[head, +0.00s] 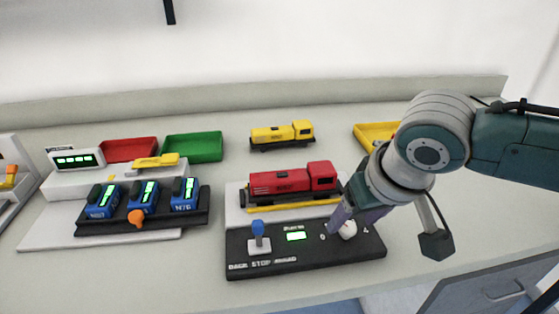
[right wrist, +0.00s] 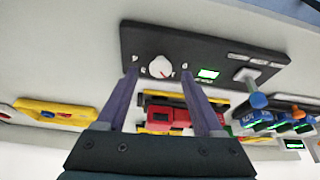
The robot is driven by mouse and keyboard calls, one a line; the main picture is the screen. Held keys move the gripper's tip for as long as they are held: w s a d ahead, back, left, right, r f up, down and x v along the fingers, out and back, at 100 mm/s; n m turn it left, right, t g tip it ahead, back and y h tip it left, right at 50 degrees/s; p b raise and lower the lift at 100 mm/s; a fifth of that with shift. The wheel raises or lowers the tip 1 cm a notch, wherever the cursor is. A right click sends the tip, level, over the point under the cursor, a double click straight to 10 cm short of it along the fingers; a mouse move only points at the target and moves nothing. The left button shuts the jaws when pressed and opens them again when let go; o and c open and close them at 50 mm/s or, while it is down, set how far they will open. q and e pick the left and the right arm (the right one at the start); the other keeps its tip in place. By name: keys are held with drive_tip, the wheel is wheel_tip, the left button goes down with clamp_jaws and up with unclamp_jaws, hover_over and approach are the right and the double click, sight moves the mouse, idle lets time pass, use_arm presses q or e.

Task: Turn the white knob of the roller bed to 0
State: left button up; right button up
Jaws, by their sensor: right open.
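The white knob (head: 348,230) is on the right part of the black control panel (head: 300,257) of the roller bed, partly hidden by my right gripper in the head view. A "0" mark shows left of the knob. My right gripper (head: 340,222) is open beside the knob in the head view. In the right wrist view its two fingers (right wrist: 159,76) appear either side of the knob, without clear contact. My left gripper is not in view.
A red locomotive (head: 290,182) sits on the roller bed behind the panel. A blue-topped lever (head: 258,236) and a green display (head: 296,236) are left of the knob. A blue-unit rack (head: 143,212) stands farther left. Yellow, green and red trays are at the back.

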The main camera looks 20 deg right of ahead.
drive_tip(key=shift+x, duration=0.75)
clamp_jaws()
